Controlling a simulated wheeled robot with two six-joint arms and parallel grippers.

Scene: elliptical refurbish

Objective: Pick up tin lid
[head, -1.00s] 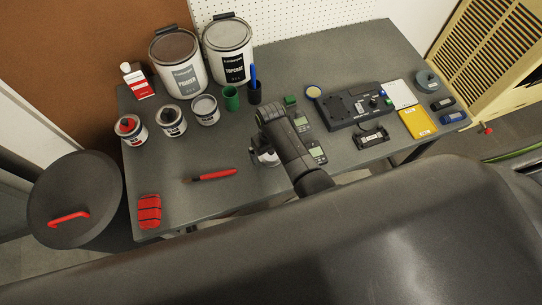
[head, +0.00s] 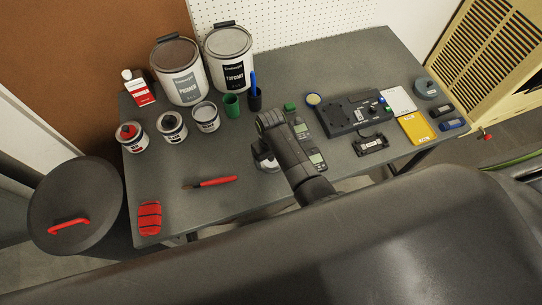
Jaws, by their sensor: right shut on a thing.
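My right gripper (head: 263,158) reaches down over the middle of the table, largely hidden behind its own wrist and arm. It is shut on a shiny silver round piece, the tin lid (head: 270,165), of which only a part shows below the gripper. Whether the lid touches the table cannot be told. Three small tins stand at the left: one with a red top (head: 130,134), one with a dark centre (head: 172,126) and one with a grey top (head: 205,116). My left gripper is not in view.
Large primer (head: 180,72) and topcoat (head: 229,60) cans stand at the back. A red-handled brush (head: 212,182) and a red block (head: 149,217) lie front left. Small meters (head: 317,160) lie right beside my arm. A black device (head: 355,113) is farther right. The table's front left is mostly clear.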

